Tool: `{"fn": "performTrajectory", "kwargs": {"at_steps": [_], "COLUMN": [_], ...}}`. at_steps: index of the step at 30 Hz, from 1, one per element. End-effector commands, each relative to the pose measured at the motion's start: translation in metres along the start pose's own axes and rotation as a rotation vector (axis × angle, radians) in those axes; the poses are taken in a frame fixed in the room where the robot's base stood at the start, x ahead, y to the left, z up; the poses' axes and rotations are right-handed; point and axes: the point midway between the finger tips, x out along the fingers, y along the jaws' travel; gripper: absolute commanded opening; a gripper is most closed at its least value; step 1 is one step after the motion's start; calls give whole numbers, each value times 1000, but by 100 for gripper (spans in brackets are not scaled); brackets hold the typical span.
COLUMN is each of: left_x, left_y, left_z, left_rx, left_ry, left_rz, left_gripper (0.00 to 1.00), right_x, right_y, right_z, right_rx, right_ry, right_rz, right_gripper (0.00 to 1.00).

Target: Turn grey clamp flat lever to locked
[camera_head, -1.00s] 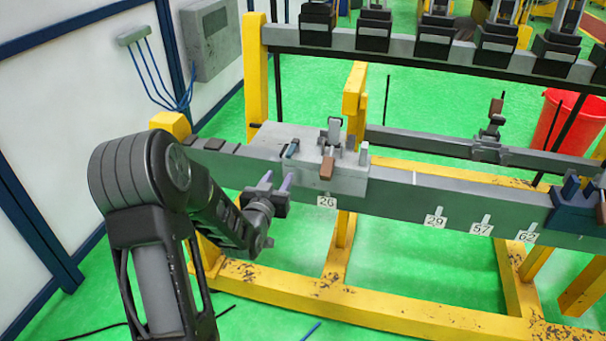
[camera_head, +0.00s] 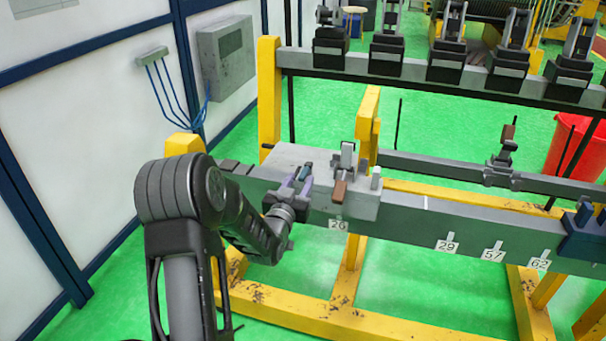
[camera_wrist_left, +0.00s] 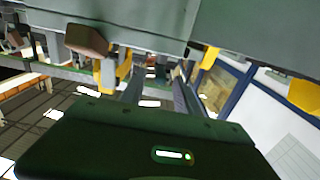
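The grey clamp block (camera_head: 285,157) sits on the long grey beam (camera_head: 415,208) above the label 26. A small dark blue-grey flat lever (camera_head: 305,171) stands out at its front left. An upright clamp with a brown handle (camera_head: 339,191) is to the right of the lever. My left gripper (camera_head: 297,183) is at the block's front edge, its two purple-grey fingers apart and pointing at the lever. I cannot tell whether they touch it. In the left wrist view the fingers (camera_wrist_left: 158,95) are also apart, with the brown handle (camera_wrist_left: 88,38) at upper left. My right gripper is not in view.
A rear rail (camera_head: 400,70) carries several dark clamps. Another brown-handled clamp (camera_head: 503,160) stands at the right on a lower rail. Yellow frame legs (camera_head: 345,285) stand below the beam. A red bin (camera_head: 570,150) is at the right.

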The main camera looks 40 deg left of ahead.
Motion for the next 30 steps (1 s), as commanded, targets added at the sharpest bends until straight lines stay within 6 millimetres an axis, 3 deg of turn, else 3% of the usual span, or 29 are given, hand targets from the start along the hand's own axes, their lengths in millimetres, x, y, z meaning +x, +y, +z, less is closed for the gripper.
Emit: {"fn": "performTrajectory", "kwargs": {"at_steps": [7,17,30], "left_x": [30,33,33], "left_y": [0,0,0], "left_z": [0,0,0], "left_rx": [1,0,0], "left_ry": [0,0,0], "left_rz": [1,1,1], "left_gripper": [38,37,1], "right_x": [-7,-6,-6], "right_y": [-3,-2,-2], "right_z": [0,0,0], "right_rx": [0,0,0], "right_ry": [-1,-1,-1], "right_rz": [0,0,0], "right_gripper": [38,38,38]}}
